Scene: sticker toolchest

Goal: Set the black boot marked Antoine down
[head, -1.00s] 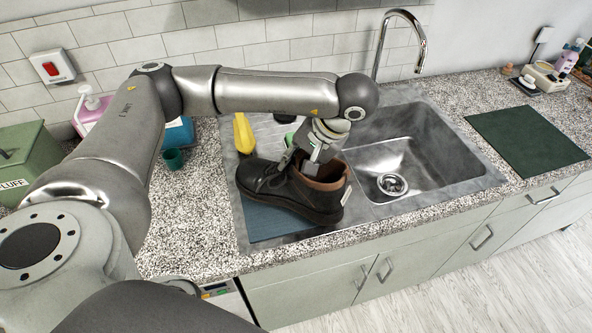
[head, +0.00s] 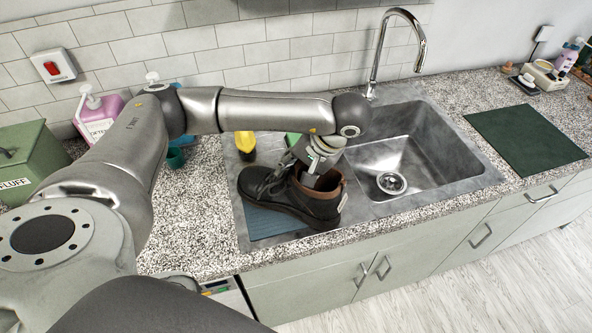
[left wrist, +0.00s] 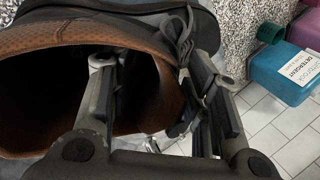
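The black boot (head: 284,200) with a brown lining sits upright on the blue mat (head: 262,226) at the left of the sink, toe to the left. A small pale label shows at its heel; I cannot read it. My left gripper (head: 311,172) is at the boot's opening. In the left wrist view the fingers (left wrist: 152,72) stand apart, one inside the brown collar (left wrist: 60,42) and one outside by the laces. A gap shows between the inner finger and the boot wall. My right gripper is not in view.
The sink basin (head: 425,150) and tap (head: 380,50) are to the right. A yellow bottle (head: 245,142) stands behind the boot. A pink detergent bottle (head: 100,112) and green box (head: 35,160) are at the left. A dark green mat (head: 525,140) lies bare at the right.

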